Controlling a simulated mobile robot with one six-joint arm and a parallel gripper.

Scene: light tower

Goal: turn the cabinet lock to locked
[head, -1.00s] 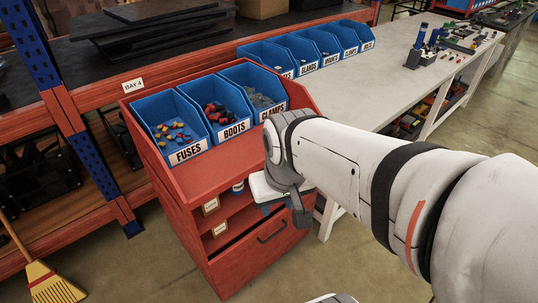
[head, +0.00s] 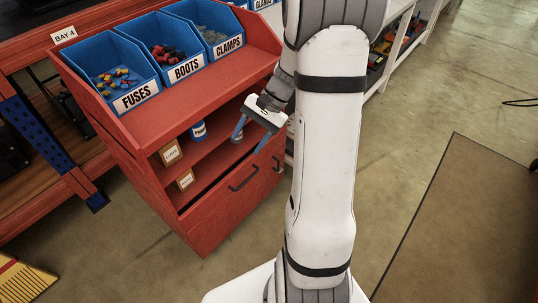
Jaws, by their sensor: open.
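The red cabinet (head: 225,215) stands left of my arm, with open shelves and a drawer with a dark handle (head: 243,179). A small dark upright shape (head: 276,163) shows on the cabinet's front, right of the handle; it is too small to tell whether it is the lock or which way it is turned. My gripper (head: 248,142) is open, with its two blue-grey fingers apart and pointing down in front of the shelf opening. I see nothing between the fingers. I cannot tell how far they are from the cabinet front.
Blue bins of fuses (head: 122,82), boots (head: 174,55) and clamps (head: 216,35) sit on the cabinet top. Small boxes (head: 171,153) and a blue can (head: 198,132) stand on its shelves. The floor at right is clear, with a brown mat (head: 460,220).

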